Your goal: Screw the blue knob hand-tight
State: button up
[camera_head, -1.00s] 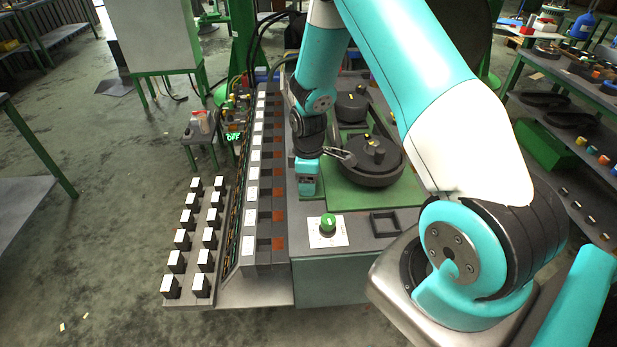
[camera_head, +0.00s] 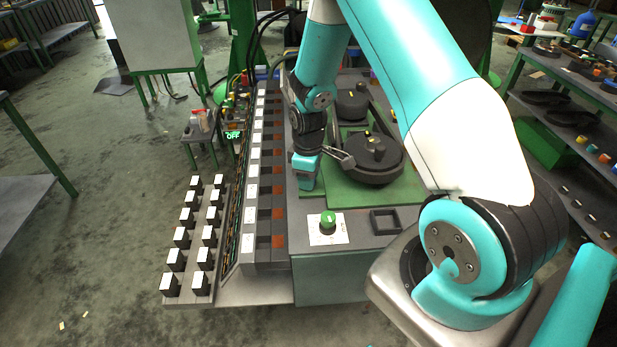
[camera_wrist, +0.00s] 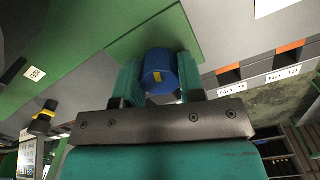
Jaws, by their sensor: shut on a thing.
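In the head view, my gripper (camera_head: 305,172) is at the left edge of the green plate, and the knob is hidden there behind my arm. The knob's lower end and whatever it sits on are hidden, so its seating cannot be told. The green plate (camera_head: 340,190) carries a round dark housing (camera_head: 372,170) to the right of my gripper.
A green knob (camera_head: 328,222) on a white label and an empty square holder (camera_head: 384,221) are at the bench front. A row of numbered slots (camera_head: 250,187) runs along the left. A rack of black-and-white blocks (camera_head: 207,240) stands farther left. A green OFF sign (camera_head: 233,135) glows behind.

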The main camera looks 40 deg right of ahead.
jog(key=m+b, duration=0.1)
jog(key=m, duration=0.4)
jog(key=shift+m, duration=0.3)
jog(key=m+b, duration=0.1)
jog(key=m, duration=0.8)
jog(key=shift+w+m+b, duration=0.1)
jog(key=shift+m+b, duration=0.3)
jog(key=shift+d+r+m, duration=0.1)
jog(key=shift+m, duration=2.2)
jog(key=o, duration=0.9)
notch_tip(320, 180, up, 17)
jog(key=b, duration=0.2)
jog(key=shift+r+b, duration=0.2)
jog(key=shift+b, duration=0.1)
